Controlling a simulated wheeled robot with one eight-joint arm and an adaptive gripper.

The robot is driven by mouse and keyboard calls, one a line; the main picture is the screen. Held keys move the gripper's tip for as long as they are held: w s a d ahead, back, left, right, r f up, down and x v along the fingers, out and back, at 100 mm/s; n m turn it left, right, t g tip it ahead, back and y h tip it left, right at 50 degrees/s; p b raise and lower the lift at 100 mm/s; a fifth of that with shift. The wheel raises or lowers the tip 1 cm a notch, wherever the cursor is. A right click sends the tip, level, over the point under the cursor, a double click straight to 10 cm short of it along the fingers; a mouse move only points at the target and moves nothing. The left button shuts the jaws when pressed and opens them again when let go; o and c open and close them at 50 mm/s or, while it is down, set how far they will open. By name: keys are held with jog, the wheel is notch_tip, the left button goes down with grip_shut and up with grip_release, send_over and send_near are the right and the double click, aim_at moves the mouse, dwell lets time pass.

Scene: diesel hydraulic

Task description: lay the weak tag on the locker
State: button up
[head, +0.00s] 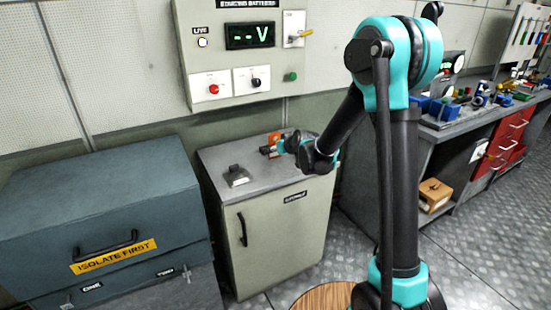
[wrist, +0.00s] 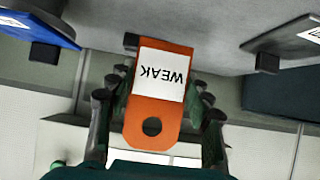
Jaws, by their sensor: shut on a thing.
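The weak tag (wrist: 158,110) is an orange plate with a hole and a white label reading WEAK, upside down in the wrist view. My gripper (wrist: 158,95) is shut on it, with a finger on each side. In the head view the orange tag (head: 274,143) shows just beyond my gripper (head: 283,147), over the back part of the locker top. The locker (head: 270,235) is a pale cabinet with a grey top and a black handle. I cannot tell whether the tag touches the top.
A grey stand (head: 237,176) sits on the locker top at left. A blue-grey battery box (head: 90,215) labelled ISOLATE FIRST stands left of the locker. The voltmeter panel (head: 240,50) hangs on the wall behind. A workbench (head: 460,120) with tools is at right. The front of the locker top looks clear.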

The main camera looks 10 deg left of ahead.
aim_at(275, 157)
jog(key=shift+f, duration=2.05)
jog(key=o, duration=1.1)
jog(key=shift+f, duration=0.1)
jog(key=v, duration=1.2)
jog(key=s+d+f+m+g+h, duration=0.2)
jog(key=s+d+f+m+h, duration=0.1)
jog(key=s+d, duration=0.9)
jog(key=s+d+f+m+g+h, duration=0.3)
jog(key=s+d+f, duration=0.2)
jog(key=s+d, duration=0.6)
jog(key=s, duration=0.5)
jog(key=shift+s+d+m, duration=0.2)
jog(key=shift+d+m, duration=0.15)
jog(key=shift+m, duration=0.05)
jog(key=shift+f, duration=0.15)
